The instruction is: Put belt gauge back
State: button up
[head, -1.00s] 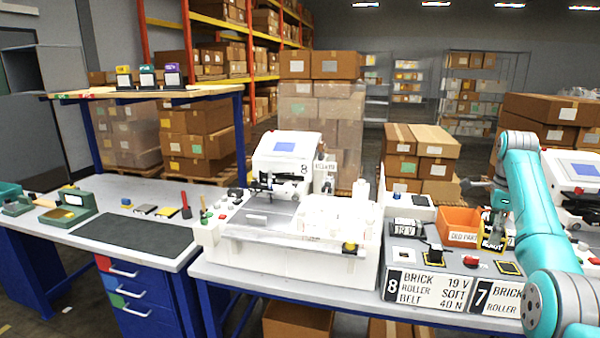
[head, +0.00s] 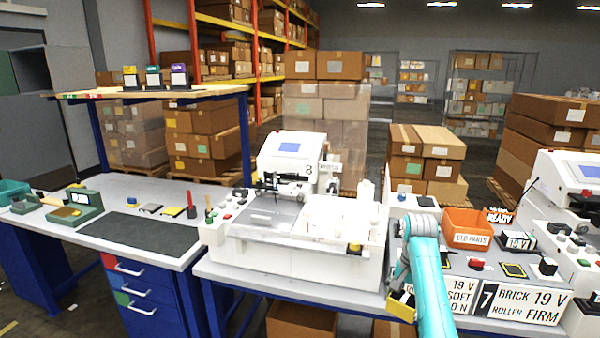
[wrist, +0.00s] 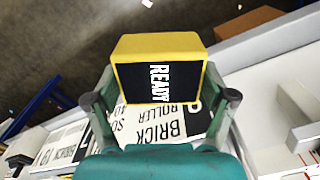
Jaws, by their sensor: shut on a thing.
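My gripper (wrist: 160,98) is shut on a yellow block with a black face marked READY (wrist: 158,72). The fingers press on its two sides. The frames do not confirm whether this block is the belt gauge. In the head view the block (head: 402,306) is low in front of the panel marked SOFT (head: 462,301), partly hidden by my arm. The wrist view shows the panel lettering BRICK ROLLER (wrist: 165,128) behind and below the block, with the floor beyond. Contact with the panel cannot be told.
An empty yellow-edged pad (head: 513,270) and a red button (head: 477,265) lie on the panel top. An orange bin (head: 467,229) stands behind. The white machine 8 (head: 290,160) is to the left. Several coloured blocks stand on the upper left shelf (head: 215,92). The dark mat (head: 140,233) is clear.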

jog(key=s+a+f+n, duration=0.6)
jog(key=a+f+n, duration=0.2)
jog(key=a+f, duration=0.15)
jog(key=s+f, duration=1.8)
jog(key=shift+s+a+f, duration=0.15)
jog(key=shift+s+a, duration=0.05)
jog(key=shift+a, duration=0.2)
